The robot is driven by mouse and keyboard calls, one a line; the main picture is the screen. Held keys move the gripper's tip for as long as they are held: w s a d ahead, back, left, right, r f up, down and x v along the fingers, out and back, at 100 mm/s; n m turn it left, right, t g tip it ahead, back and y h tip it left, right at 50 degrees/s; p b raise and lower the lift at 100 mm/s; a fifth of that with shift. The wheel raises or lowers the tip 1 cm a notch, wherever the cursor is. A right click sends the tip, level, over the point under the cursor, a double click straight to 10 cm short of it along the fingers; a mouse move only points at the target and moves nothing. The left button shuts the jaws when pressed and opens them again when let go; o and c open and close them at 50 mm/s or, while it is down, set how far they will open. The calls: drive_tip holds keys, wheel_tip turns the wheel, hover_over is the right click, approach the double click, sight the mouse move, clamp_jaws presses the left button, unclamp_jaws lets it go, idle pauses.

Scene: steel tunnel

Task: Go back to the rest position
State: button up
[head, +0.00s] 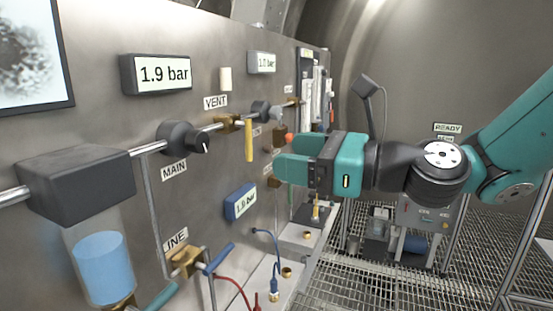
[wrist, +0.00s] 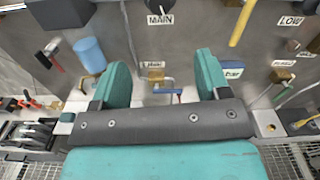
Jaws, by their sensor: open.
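My gripper (head: 294,168) is teal and reaches in from the right in the head view, its fingers pointing left toward the steel panel (head: 100,120). In the wrist view my gripper (wrist: 160,85) has its two teal fingers spread wide apart. Nothing is between the fingers, and they appear apart from the panel. Behind the gap, the wrist view shows the line valve with its brass body (wrist: 156,76) and blue handle. My gripper hides part of the panel's right side in the head view.
The panel carries a yellow vent handle (head: 249,140), a black main knob (head: 183,143), a 1.9 bar display (head: 157,74) and a blue gauge (head: 241,202). A ledge (head: 285,262) with hoses juts out below. Metal grating (head: 370,285) covers the floor; a machine (head: 415,225) stands behind my arm.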

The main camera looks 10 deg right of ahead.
drive_tip(key=s+a+f+n+g+h, duration=0.45)
drive_tip(key=s+f+n+g, duration=0.45)
drive_tip(key=n, duration=0.9)
drive_tip(key=s+d+f+n+g+h, duration=0.1)
drive_tip(key=s+d+f+n+h, duration=0.1)
drive_tip(key=s+n, duration=0.2)
drive_tip(key=s+d+f+n+g+h+b, duration=0.1)
drive_tip(key=s+d+f+n+h, duration=0.2)
drive_tip(key=n, duration=0.6)
drive_tip(key=shift+s+d, duration=0.2)
drive_tip(key=shift+s, duration=0.3)
drive_tip(key=shift+h, duration=0.25)
idle(0.3)
